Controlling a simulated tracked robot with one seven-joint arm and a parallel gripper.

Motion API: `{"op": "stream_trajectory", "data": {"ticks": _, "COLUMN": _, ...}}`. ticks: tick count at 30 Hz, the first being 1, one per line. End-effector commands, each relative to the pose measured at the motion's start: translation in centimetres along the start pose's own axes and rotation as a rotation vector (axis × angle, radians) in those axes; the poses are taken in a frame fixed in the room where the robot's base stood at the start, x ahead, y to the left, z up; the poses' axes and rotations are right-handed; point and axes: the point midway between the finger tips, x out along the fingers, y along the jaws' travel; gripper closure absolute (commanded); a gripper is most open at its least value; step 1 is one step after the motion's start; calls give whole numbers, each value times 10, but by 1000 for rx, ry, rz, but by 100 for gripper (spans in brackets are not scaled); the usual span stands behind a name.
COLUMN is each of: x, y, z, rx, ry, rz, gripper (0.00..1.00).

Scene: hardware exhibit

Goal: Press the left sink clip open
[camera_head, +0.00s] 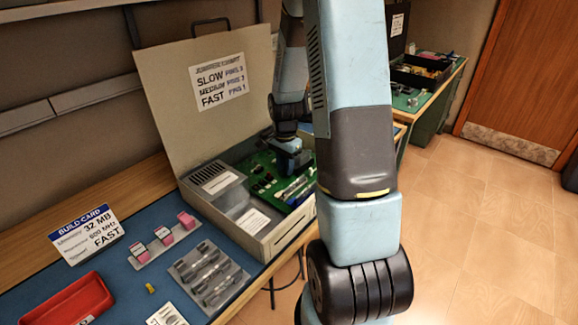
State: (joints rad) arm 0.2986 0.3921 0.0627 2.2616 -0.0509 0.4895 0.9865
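A beige case (282,236) stands open on the bench, its lid (165,85) raised at the back. A green circuit board (261,187) lies inside it, with dark parts and silvery metal parts (297,187) on its right side. My gripper (291,162) points down over the rear right part of the board, close to these parts. Its fingertips are too small and dark to make out, and I cannot tell if it touches anything. I cannot pick out the left sink clip; my arm hides part of the case's right side.
On the blue mat (120,290) in front of the case are a grey tray (233,290) of cylindrical parts, a holder (150,256) with pink-topped pieces, a red bin (72,303) and a build card (88,236). Open floor (480,240) lies to the right.

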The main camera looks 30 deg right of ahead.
Motion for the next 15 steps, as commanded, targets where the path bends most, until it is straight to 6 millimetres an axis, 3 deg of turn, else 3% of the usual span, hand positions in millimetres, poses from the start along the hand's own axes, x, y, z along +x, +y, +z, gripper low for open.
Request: {"op": "stream_trajectory", "data": {"ticks": 15, "x": -23, "y": 0, "z": 0, "rx": -1, "ry": 1, "rz": -1, "gripper": 73}}
